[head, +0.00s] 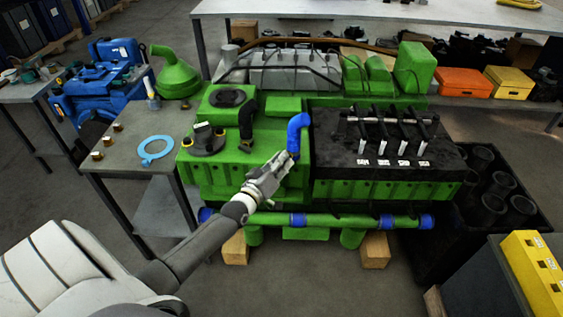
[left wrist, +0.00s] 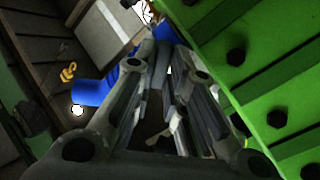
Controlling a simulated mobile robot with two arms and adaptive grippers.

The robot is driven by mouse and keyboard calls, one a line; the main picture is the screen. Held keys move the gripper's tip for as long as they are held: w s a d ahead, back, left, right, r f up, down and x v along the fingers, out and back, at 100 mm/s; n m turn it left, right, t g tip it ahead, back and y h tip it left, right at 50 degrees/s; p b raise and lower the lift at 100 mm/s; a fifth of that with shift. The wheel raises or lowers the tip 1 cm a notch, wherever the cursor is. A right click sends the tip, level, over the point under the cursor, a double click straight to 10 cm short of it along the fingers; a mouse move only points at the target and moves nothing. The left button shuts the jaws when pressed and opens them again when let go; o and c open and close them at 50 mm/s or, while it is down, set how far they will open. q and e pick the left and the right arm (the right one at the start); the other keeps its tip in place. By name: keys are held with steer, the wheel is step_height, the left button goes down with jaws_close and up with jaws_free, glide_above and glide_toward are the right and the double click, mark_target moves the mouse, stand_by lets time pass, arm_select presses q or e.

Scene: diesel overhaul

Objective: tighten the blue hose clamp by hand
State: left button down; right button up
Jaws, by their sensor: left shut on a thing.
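In the head view a blue hose (head: 296,130) bends down at the front of the green engine (head: 240,172). My left gripper (head: 287,158) reaches its lower end and is shut there, where the blue hose clamp sits. The fingers and the small scale mostly hide the clamp. In the left wrist view my gripper's fingers (left wrist: 168,50) close together toward the top, with a bit of blue at their tips. The green engine side with dark bolts (left wrist: 236,57) is close on the right. My right gripper is not in view.
A green pipe with blue bands (head: 340,221) runs along the engine's front. A dark block with several injectors (head: 385,175) is right of the hose. A side table (head: 125,180) with a light blue ring (head: 155,149) stands left. A black crate (head: 535,215) stands right.

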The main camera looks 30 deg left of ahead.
arm_select(q)
steer(key=shift+m+p, duration=1.1)
steer(key=shift+m, duration=2.4)
steer(key=shift+f, duration=0.1)
steer(key=c, duration=1.8)
jaws_free()
steer(key=shift+o, duration=0.3)
steer(key=shift+s, duration=0.1)
